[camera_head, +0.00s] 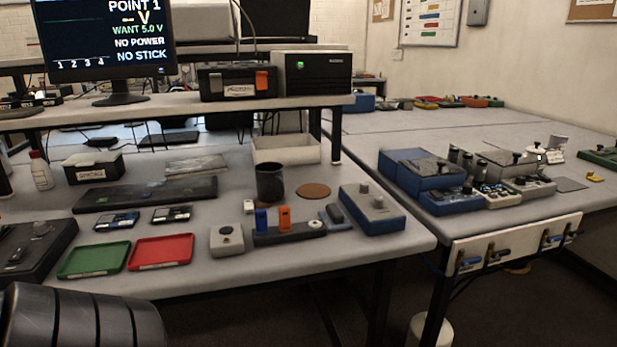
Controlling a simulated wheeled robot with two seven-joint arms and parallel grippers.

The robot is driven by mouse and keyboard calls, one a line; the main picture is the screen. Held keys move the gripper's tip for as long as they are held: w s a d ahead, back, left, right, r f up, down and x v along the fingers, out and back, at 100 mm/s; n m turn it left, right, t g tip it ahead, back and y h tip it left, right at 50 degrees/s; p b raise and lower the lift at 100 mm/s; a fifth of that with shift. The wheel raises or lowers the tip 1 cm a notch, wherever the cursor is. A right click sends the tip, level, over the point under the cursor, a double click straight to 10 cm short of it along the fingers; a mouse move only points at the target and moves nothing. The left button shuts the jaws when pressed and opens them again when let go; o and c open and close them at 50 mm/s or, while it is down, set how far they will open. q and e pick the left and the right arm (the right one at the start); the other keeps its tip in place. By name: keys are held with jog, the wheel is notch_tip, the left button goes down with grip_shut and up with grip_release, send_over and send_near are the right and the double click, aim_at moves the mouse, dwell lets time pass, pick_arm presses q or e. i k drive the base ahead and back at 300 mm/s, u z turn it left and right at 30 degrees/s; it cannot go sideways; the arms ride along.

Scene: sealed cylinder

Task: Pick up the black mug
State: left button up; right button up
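The black mug (270,184) stands upright on the grey workbench (320,262), right of the middle of its top. A round brown coaster (313,191) lies just to its right. The mug's handle cannot be made out. Neither gripper is in view. A dark ribbed rounded part at the bottom left corner appears to be mine, and no fingers show on it.
In front of the mug stand a blue stick (261,219) and an orange stick (284,217) in a black holder. A white bin (286,150) is behind it. A grey-blue box (372,208) is to the right. Green (94,260) and red (161,252) trays lie front left.

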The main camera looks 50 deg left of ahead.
aim_at(269, 175)
jog(key=z, duration=1.05)
jog(key=i, duration=1.85)
jog(key=u, duration=4.6)
